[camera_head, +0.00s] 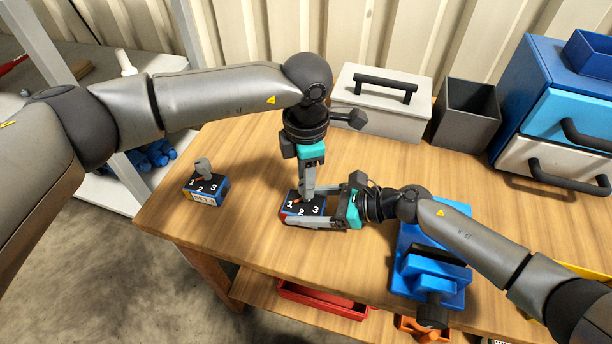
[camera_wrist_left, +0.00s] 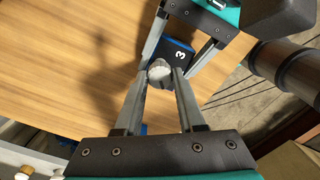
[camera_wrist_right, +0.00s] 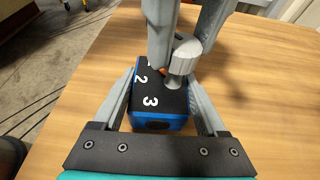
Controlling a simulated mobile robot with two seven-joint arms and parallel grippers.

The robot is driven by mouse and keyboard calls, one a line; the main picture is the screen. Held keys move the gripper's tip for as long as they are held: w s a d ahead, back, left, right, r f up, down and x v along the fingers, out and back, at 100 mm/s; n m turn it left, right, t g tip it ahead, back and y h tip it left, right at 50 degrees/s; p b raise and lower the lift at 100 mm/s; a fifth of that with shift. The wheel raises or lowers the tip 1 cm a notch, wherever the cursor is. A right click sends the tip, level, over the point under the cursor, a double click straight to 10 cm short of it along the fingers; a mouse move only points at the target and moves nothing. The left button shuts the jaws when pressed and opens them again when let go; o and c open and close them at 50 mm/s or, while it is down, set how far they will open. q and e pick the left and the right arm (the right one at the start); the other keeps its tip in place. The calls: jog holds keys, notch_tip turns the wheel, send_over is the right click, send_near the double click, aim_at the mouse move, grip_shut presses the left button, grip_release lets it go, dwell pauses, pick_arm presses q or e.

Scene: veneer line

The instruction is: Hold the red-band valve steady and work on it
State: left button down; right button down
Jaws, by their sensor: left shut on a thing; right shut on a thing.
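The red-band valve (camera_head: 290,212) is a dark-topped block marked 1, 2, 3 on the workbench; a little red shows on its left side. My right gripper (camera_head: 303,208) is shut around its body from the right. The right wrist view shows the valve's black top and blue side (camera_wrist_right: 150,100) between the fingers. My left gripper (camera_head: 307,194) points down from above, shut on the valve's grey handle (camera_wrist_right: 184,57). The handle also shows in the left wrist view (camera_wrist_left: 159,71). The fingers partly cover the dial, so I cannot tell the handle's setting.
A blue vise (camera_head: 432,262) stands right of the held valve. A grey toolbox (camera_head: 380,110), dark bin (camera_head: 466,112) and blue drawer unit (camera_head: 540,80) line the back.

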dwell(0.4)
pick_arm(q)
jog(key=c, duration=0.5)
grip_release()
notch_tip(320, 180, up, 12)
dwell(0.3)
pick_arm(e)
grip_release()
jog(key=v, duration=1.1)
jog(key=shift+s+d+r, duration=0.1)
jog(key=shift+d+r, duration=0.1)
jog(key=shift+d, duration=0.25)
